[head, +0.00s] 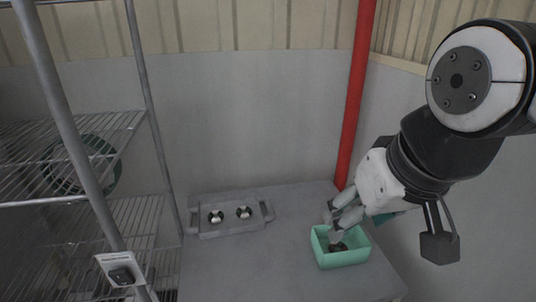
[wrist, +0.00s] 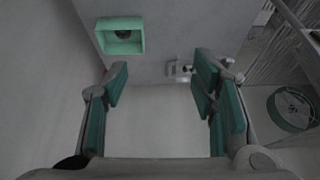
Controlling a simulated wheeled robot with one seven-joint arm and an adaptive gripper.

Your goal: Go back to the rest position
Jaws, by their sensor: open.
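My gripper (head: 340,213) is at the right of the head view, over the back edge of a green box on the grey table. In the wrist view my gripper (wrist: 160,78) has its two green-padded fingers wide apart with nothing between them. The green box (head: 344,259) holds a small dark round object (head: 339,247). The box also shows at the upper left of the wrist view (wrist: 140,37), apart from the fingers.
A grey tray (head: 232,230) with two black-and-white round pieces (head: 216,217) sits on the table (head: 285,268). A red pipe (head: 357,100) rises behind the table. Wire shelving (head: 75,135) with a green ring-shaped item (head: 113,165) stands left. The table's front middle is clear.

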